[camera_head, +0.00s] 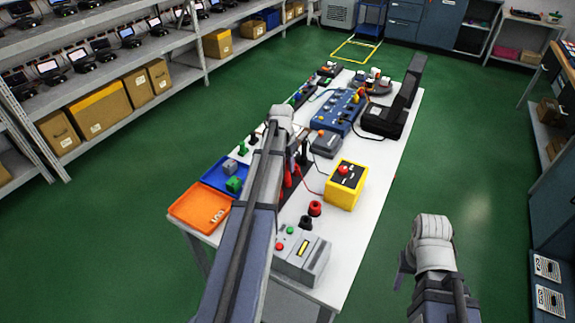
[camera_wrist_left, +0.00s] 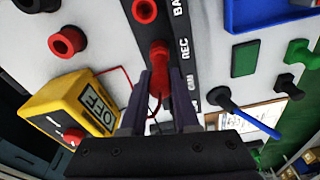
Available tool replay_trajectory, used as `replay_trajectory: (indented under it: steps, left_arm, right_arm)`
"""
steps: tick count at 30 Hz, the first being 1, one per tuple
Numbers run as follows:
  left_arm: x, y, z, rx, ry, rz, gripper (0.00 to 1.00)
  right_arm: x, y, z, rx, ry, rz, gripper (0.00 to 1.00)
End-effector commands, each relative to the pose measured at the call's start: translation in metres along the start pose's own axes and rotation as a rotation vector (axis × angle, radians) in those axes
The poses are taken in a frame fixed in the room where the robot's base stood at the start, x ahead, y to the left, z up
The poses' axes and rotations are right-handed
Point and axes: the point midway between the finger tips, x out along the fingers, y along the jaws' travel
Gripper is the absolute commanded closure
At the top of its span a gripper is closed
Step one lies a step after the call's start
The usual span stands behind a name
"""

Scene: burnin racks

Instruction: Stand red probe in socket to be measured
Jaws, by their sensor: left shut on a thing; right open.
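My left gripper (camera_wrist_left: 164,76) is shut on the red probe (camera_wrist_left: 158,54), with a finger on each side. The probe stands over the black labelled strip (camera_wrist_left: 183,55) beside the letters REC; whether it sits in a hole there I cannot tell. A thin red lead runs from it. A red round socket (camera_wrist_left: 67,42) lies apart from the probe, near the yellow meter (camera_wrist_left: 60,108), whose display reads OFF. In the head view the red socket (camera_head: 315,208) and yellow meter (camera_head: 345,185) show right of my left arm. My right gripper (camera_head: 403,270) is open, off the table's right side.
A black socket (camera_head: 306,222) is beside the red one. A grey device (camera_head: 301,255) stands at the near end. Orange (camera_head: 200,204) and blue (camera_head: 216,176) trays are on the left. A blue box (camera_head: 340,110) and black case (camera_head: 388,115) stand farther back. Bare white tabletop lies right of the meter.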

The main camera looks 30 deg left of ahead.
Motion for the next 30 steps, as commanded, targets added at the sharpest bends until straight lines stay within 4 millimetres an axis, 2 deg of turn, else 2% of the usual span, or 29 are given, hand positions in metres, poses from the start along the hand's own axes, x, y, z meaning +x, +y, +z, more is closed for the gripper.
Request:
replay_trajectory:
  steps: [1, 2, 11, 22, 30]
  left_arm:
    - [0.001, 0.0, 0.0, 0.0, 0.0, 0.0, 1.0]
    - [0.001, 0.0, 0.0, 0.0, 0.0, 0.0, 0.7]
    - [0.001, 0.0, 0.0, 0.0, 0.0, 0.0, 0.36]
    - [-0.003, 0.0, 0.0, 0.0, 0.0, 0.0, 0.36]
    - [-0.026, 0.0, 0.0, 0.0, 0.0, 0.0, 0.36]
  right_arm:
    - [0.001, 0.0, 0.0, 0.0, 0.0, 0.0, 0.5]
    - [0.001, 0.0, 0.0, 0.0, 0.0, 0.0, 0.5]
    - [0.001, 0.0, 0.0, 0.0, 0.0, 0.0, 0.5]
    - [-0.003, 0.0, 0.0, 0.0, 0.0, 0.0, 0.5]
    - [-0.026, 0.003, 0.002, 0.0, 0.0, 0.0, 0.5]
